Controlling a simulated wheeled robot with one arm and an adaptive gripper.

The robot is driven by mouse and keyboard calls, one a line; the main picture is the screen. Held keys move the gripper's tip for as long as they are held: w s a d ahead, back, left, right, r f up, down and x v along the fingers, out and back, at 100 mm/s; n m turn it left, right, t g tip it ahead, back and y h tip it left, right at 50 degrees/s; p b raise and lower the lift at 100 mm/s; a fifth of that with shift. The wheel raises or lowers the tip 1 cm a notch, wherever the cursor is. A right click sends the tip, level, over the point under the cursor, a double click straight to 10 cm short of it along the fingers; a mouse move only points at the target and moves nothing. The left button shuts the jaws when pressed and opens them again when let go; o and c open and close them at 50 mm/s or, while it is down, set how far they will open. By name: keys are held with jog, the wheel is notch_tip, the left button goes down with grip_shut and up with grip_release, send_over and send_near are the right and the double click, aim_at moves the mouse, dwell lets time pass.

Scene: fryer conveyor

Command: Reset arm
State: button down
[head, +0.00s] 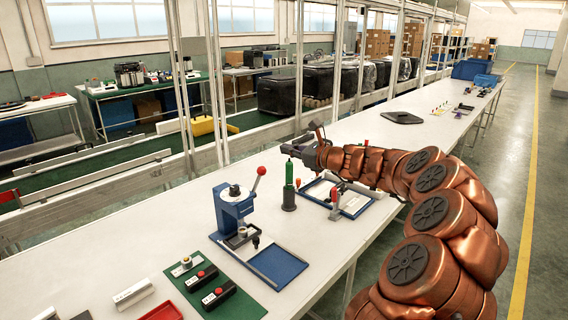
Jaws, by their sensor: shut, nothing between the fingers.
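My copper-coloured arm reaches in from the lower right. It bends left over the long white workbench (130,255). My gripper (290,149) is at the arm's left end, dark and small, held above the bench. It is shut and I see nothing in it. It is close above a green bottle-like tool (289,180) standing upright in a dark round holder (289,204). I cannot tell whether the gripper touches the tool's top.
A blue press (231,208) with a red-knobbed lever stands left of my gripper. A blue-edged tray (356,205) lies under my forearm. A green mat (213,303) with small devices is at the front. A black flat plate (402,117) lies farther back. Metal frame posts line the bench's far side.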

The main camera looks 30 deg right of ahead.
jog(key=shift+s+d+r, duration=0.15)
jog(key=shift+s+r, duration=0.1)
jog(key=shift+r, duration=0.4)
jog(key=s+a+f+n+g+y, duration=0.15)
jog(key=s+a+n+g, duration=0.35)
jog(key=a, duration=0.8)
jog(key=s+a+n+g+y, duration=0.25)
jog(key=s+a+n, duration=0.4)
jog(key=a, duration=0.65)
jog(key=s+a+f+n+g, duration=0.3)
jog(key=s+a+n, duration=0.3)
jog(key=s+a+f+n+g+h, duration=0.1)
jog(key=s+f+n+g+h, duration=0.2)
jog(key=s, duration=0.5)
jog(key=s+a+f+n+g+h, duration=0.1)
jog(key=s+f+n, duration=0.35)
jog(key=s, duration=0.35)
jog(key=s+d+f+n+g+h, duration=0.1)
jog(key=s+d+f+n+h, duration=0.1)
jog(key=s, duration=0.5)
jog(key=s+d+f+n+g+h, duration=0.2)
jog(key=s+d+f+h, duration=0.1)
jog(key=s+d, duration=0.4)
jog(key=shift+s+d+f+n+h, duration=0.2)
jog(key=shift+s+f+n+h, duration=0.25)
jog(key=shift+s, duration=0.3)
